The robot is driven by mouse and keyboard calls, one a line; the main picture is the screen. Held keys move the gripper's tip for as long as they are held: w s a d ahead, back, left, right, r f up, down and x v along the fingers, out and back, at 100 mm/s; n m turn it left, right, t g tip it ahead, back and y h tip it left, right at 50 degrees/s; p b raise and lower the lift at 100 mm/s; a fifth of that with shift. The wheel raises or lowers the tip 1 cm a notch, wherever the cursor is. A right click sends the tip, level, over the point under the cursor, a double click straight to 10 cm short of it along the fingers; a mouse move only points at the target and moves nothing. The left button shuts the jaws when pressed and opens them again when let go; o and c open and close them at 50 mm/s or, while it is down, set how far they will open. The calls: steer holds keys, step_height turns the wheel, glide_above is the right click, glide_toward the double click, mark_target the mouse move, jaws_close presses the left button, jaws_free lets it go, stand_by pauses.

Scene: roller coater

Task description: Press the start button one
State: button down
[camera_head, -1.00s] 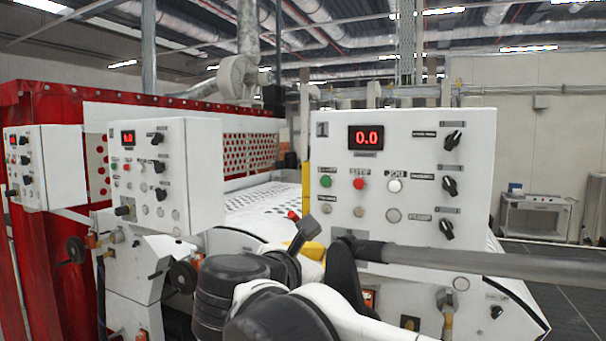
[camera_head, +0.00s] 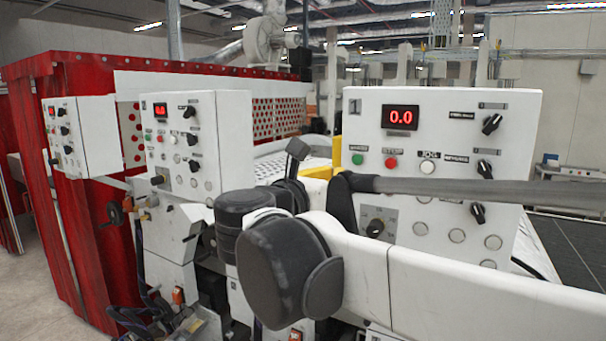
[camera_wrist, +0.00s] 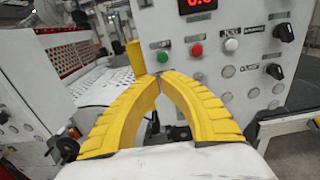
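Control panel 1 (camera_head: 375,125) is a white box with a red 0.0 display. Its green start button (camera_head: 357,159) is at the left of a row, beside a red button (camera_head: 391,162) and a white one (camera_head: 427,166). In the wrist view, the green button (camera_wrist: 162,57) shows just above my gripper (camera_wrist: 160,79). The yellow fingers curve together with their tips touching and nothing visible between them. The tips point toward the panel, below the green button; whether they touch the panel I cannot tell. In the head view my arm largely hides the gripper.
Two similar panels (camera_head: 183,125) (camera_head: 80,140) stand to the left, before red curtains (camera_head: 95,240). A yellow post (camera_wrist: 137,58) stands just left of panel 1. Selector knobs (camera_head: 491,124) line its right side. My arm crosses in front of the panel's lower part.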

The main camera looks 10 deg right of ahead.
mark_target(353, 163)
steer(key=p+x, duration=0.1)
steer(key=x, duration=0.9)
steer(key=shift+p, duration=0.3)
steer(key=shift+w, duration=0.1)
